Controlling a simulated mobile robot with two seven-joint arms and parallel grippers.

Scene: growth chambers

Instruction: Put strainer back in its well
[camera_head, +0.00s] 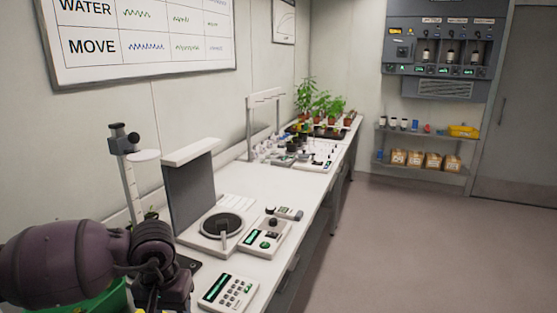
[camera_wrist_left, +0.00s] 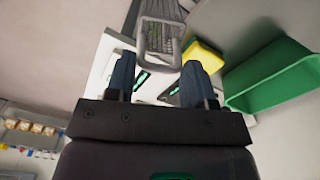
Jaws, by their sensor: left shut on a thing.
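A grey mesh strainer (camera_wrist_left: 160,36) shows at the top of the left wrist view, between and beyond the fingertips. My left gripper (camera_wrist_left: 159,64) is shut on it, though the exact contact is hard to see. In the head view my left arm comes in from the lower left, and its gripper end is mostly cut off by the bottom edge. The strainer cannot be made out there. I cannot identify the strainer's well in either view. My right gripper is in neither view.
A green bin (camera_wrist_left: 270,80) and a yellow block (camera_wrist_left: 203,57) lie beside the strainer. On the white bench (camera_head: 297,190) stand a plate device (camera_head: 205,240), a control box (camera_head: 264,241) and a keypad unit (camera_head: 229,291). Plants (camera_head: 318,103) stand far back. The floor at right is clear.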

